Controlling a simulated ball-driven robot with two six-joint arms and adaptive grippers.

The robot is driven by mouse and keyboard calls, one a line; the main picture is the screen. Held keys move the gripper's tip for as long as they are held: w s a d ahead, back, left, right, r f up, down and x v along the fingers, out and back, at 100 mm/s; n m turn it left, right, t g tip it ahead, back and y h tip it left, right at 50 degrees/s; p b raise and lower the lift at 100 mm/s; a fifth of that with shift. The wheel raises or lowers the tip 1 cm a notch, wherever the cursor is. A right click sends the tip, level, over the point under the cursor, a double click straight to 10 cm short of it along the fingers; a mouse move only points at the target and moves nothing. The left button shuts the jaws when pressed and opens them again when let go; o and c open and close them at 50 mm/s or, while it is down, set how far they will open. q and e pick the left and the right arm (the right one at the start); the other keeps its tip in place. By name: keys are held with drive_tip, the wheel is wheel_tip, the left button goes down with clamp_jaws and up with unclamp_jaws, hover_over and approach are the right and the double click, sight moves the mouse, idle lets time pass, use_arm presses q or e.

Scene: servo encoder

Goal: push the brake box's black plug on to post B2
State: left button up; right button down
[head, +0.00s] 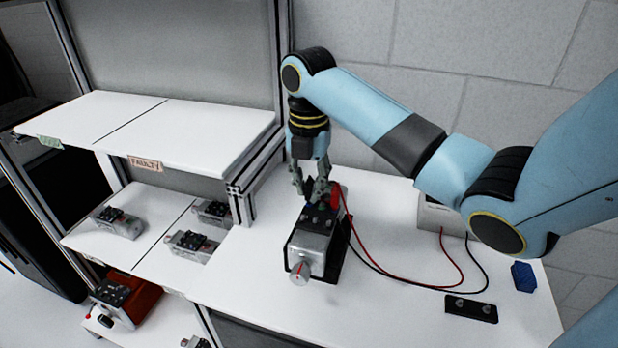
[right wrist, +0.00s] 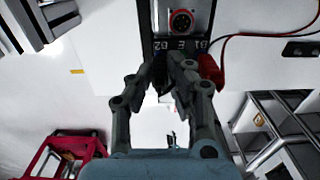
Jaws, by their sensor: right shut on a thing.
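The grey servo motor (head: 312,250) lies on the white bench with a dark terminal strip at its back end. In the right wrist view its round connector (right wrist: 183,22) shows above the markings B1, E and B2 (right wrist: 160,44). My right gripper (head: 311,190) points down over that strip, and its fingers (right wrist: 172,65) are closed at the B2 side. The dark black plug (right wrist: 159,68) is between them, mostly hidden; I cannot tell how far it is on the post. A red plug (head: 336,197) sits at the B1 side. The brake box (head: 437,215) is partly behind my arm. My left gripper is out of view.
Red and black leads (head: 400,278) loop across the bench right of the motor. A black block with two studs (head: 471,308) and a blue piece (head: 523,276) lie at the right. Shelves with other motors (head: 117,222) stand at the left.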

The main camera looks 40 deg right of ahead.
drive_tip(key=shift+f, duration=0.15)
drive_tip(key=c, duration=1.2)
unclamp_jaws()
